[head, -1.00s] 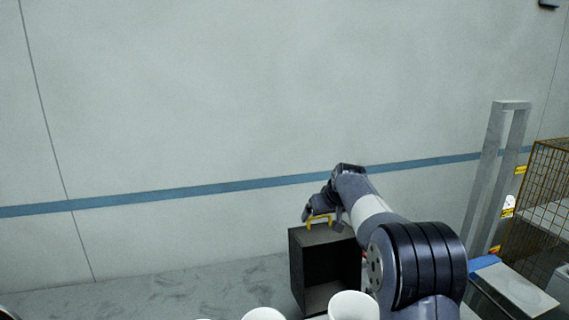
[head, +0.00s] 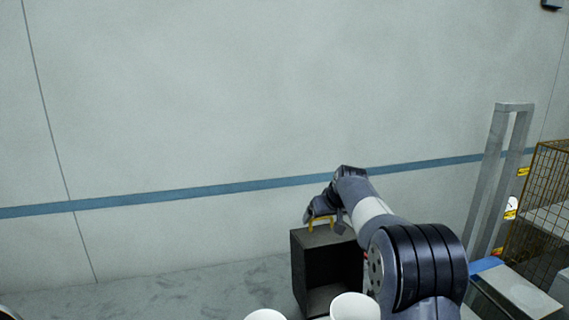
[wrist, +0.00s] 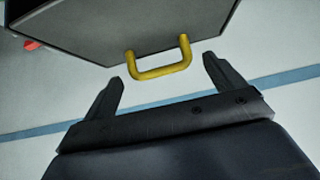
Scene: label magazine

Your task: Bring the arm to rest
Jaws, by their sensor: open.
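My gripper (wrist: 160,82) is open in the wrist view, its two fingers spread apart with nothing held between them. Just beyond the fingertips is a yellow handle (wrist: 162,72) on a dark box (wrist: 110,25). In the head view my arm reaches forward from the lower right, and its end is at the top of the dark open-fronted box (head: 313,241). The yellow handle (head: 312,223) shows there below my wrist. My fingertips are hard to make out in the head view.
Two white round containers (head: 354,306) (head: 265,315) stand at the bottom edge, in front of the box. A grey post frame (head: 490,185) and a wire cage (head: 545,195) are at the right. A wall with a blue stripe (head: 180,193) is behind. The left floor is clear.

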